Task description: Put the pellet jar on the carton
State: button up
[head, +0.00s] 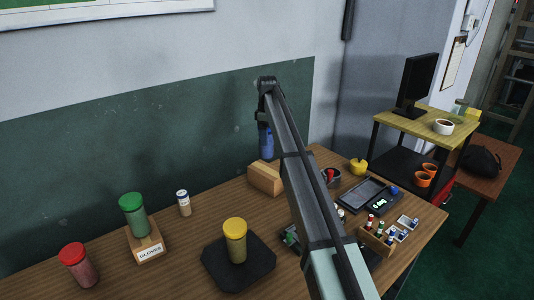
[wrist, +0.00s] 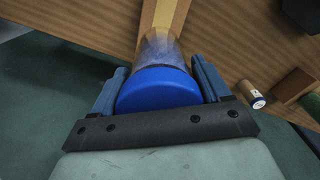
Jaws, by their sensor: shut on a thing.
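The jar with a blue lid (wrist: 158,92) and clear body is between the two fingers of my gripper (wrist: 158,78), which is shut on it. In the head view the blue jar (head: 266,143) hangs upright just above the brown carton (head: 264,179) at the back of the table. A pale strip of what looks like the carton (wrist: 165,14) shows past the jar in the wrist view. Whether the jar's base touches it cannot be told. In the head view my arm hides part of the jar and carton, and the fingers are barely visible.
A green-lidded jar (head: 134,214) stands on a box marked GLOVES (head: 149,250). A red-lidded jar (head: 78,266), a yellow-lidded jar (head: 236,240) on a dark pad (head: 212,268) and a small white bottle (head: 183,204) stand nearby. A scale (head: 382,203) and small items crowd the right.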

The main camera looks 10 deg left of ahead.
aim_at(267, 149)
jog(key=shift+f, duration=3.2)
jog(key=shift+f, duration=0.15)
jog(key=o, duration=1.3)
jog(key=shift+c, duration=0.2)
notch_tip(267, 149, up, 12)
jog(key=shift+r, duration=0.15)
